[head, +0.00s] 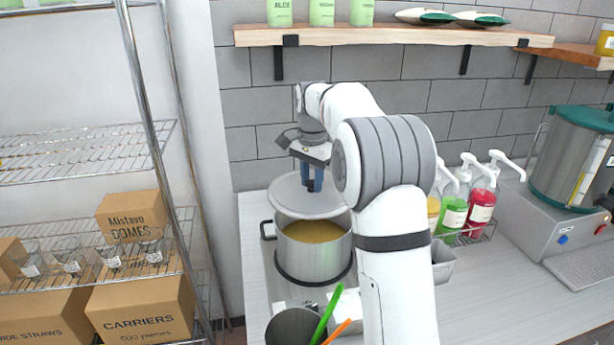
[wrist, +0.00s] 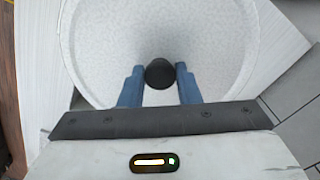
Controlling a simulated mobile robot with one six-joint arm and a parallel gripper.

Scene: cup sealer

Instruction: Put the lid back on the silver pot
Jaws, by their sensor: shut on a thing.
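The silver pot (head: 312,258) stands on a dark round burner on the counter, with yellow-brown liquid showing inside it. The round pale lid (head: 290,197) is above the pot's back rim, held up by my gripper (head: 312,184). In the head view the lid covers the far part of the pot's opening, and the near part is open. In the wrist view the lid (wrist: 105,50) fills most of the picture, and my blue fingers (wrist: 160,76) are shut on its black knob (wrist: 160,74). Whether the lid touches the rim cannot be told.
A grey container (head: 292,327) with green and orange straws stands in front of the pot. Pump bottles (head: 453,213) stand in a rack to the right. A wooden shelf (head: 390,36) is above, and a wire rack (head: 90,275) with boxes is at left.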

